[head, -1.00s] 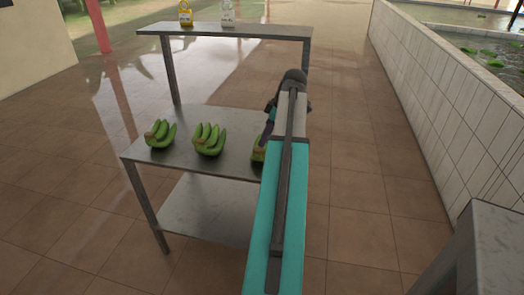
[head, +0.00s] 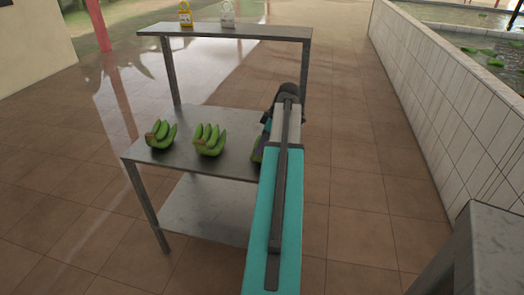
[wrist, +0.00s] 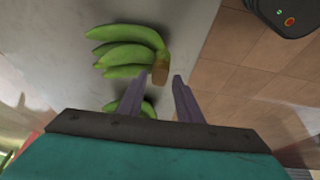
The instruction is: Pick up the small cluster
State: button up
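Three green banana clusters lie on the grey metal table. The left cluster (head: 160,135) and middle cluster (head: 208,140) show clearly in the head view; the right cluster (head: 257,151) is mostly hidden behind my arm. I cannot tell which is the small one. In the wrist view, one cluster (wrist: 128,45) lies just ahead of my gripper (wrist: 159,75), its brown stem end appearing between the two purple fingertips. Another cluster (wrist: 128,103) is partly hidden behind the left finger. My gripper is open; contact with the stem cannot be made out.
The grey table (head: 190,170) has a lower shelf (head: 205,210) and a raised back shelf (head: 240,34). A yellow item (head: 186,15) and a white item (head: 228,15) stand on the back shelf. A tiled wall (head: 450,100) runs along the right. Brown tiled floor lies open between.

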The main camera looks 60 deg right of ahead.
jog(key=shift+x, duration=0.8)
grip_shut()
